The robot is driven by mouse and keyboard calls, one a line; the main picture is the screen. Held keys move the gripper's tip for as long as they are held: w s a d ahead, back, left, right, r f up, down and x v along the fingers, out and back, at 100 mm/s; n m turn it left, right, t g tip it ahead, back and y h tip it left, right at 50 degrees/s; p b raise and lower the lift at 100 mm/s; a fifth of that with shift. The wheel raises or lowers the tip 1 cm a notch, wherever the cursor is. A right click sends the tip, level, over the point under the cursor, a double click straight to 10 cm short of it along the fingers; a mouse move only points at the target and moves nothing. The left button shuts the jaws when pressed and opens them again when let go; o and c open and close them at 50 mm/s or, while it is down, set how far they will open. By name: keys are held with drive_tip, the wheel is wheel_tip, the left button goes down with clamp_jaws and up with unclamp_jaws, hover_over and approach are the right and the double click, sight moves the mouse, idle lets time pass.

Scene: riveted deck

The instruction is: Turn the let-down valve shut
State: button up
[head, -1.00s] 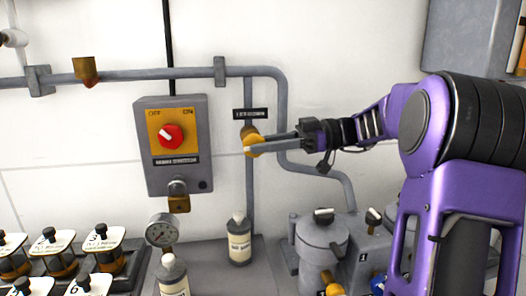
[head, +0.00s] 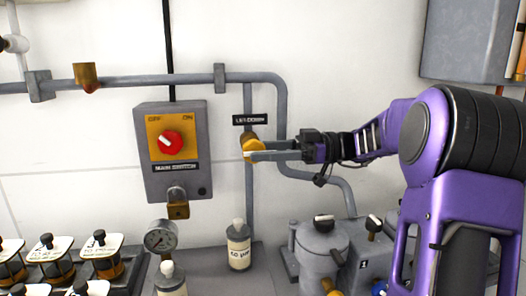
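The let-down valve (head: 253,144) has a yellow handle on a vertical grey pipe, just under a black label (head: 250,120) reading LET-DOWN. My gripper (head: 250,154) reaches in from the right. A light grey finger lies across the lower part of the yellow handle. A darker finger part shows just above and behind it, to the right of the handle. The handle is partly hidden by the near finger. I cannot tell whether the fingers grip the handle or only stand around it.
A grey switch box (head: 176,184) with a red knob is left of the valve. A pressure gauge (head: 160,238), bottles (head: 238,247) and a grey pot (head: 321,250) stand below. A grey pipe (head: 283,110) bends down behind my gripper. A grey cabinet (head: 470,45) hangs at upper right.

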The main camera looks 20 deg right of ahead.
drive_tip(key=s+d+p, duration=0.1)
drive_tip(key=d+p, duration=0.1)
drive_tip(key=d, duration=1.5)
drive_tip(key=shift+s+d+f, duration=0.15)
drive_tip(key=shift+s+d, duration=0.05)
